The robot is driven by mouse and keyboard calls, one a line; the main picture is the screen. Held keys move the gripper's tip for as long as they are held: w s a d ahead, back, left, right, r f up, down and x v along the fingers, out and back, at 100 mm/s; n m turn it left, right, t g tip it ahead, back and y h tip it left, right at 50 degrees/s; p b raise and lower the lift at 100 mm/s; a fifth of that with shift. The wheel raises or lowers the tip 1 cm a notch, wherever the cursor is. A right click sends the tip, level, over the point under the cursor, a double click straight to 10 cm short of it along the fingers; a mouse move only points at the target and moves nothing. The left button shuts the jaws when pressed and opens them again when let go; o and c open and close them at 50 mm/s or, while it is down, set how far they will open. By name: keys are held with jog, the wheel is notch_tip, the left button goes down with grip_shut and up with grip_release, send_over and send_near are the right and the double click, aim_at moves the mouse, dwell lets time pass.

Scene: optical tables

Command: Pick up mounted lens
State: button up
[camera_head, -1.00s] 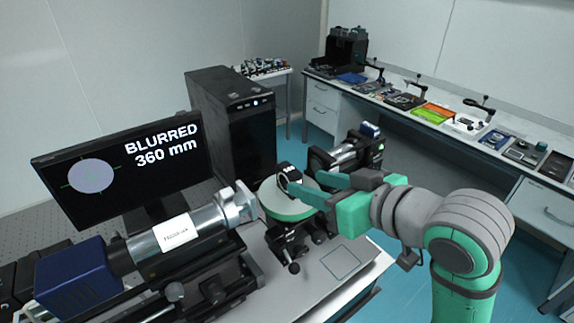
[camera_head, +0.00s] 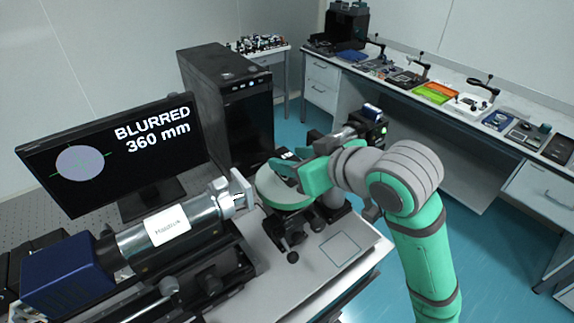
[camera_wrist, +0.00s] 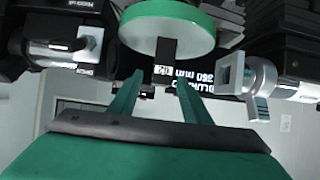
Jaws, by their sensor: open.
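The mounted lens (camera_head: 288,154) is a small black mount with a white label, standing at the round pale stage with a green rim (camera_head: 283,196). My fingers partly hide it in the head view. In the wrist view the mounted lens (camera_wrist: 165,50) shows as a dark block with a small white label against the green-rimmed stage (camera_wrist: 166,35). My gripper (camera_wrist: 160,77) is open, with its two green fingers apart, one on each side of the mount. I cannot tell whether either finger touches it. In the head view my gripper (camera_head: 287,167) reaches in from the right.
A silver cylinder instrument (camera_head: 170,228) stands left of the stage, and another (camera_head: 345,135) stands behind right. A black computer tower (camera_head: 230,105) stands behind. The bench's front right corner holds a bare outlined square (camera_head: 340,248).

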jog(key=shift+w+a+f, duration=0.3)
jog(key=shift+w+a, duration=0.05)
jog(key=shift+a, duration=0.15)
jog(key=shift+w+a+f, duration=0.2)
jog(key=shift+w+d, duration=0.1)
jog(key=shift+w, duration=0.05)
jog(key=shift+d, duration=0.15)
grip_shut()
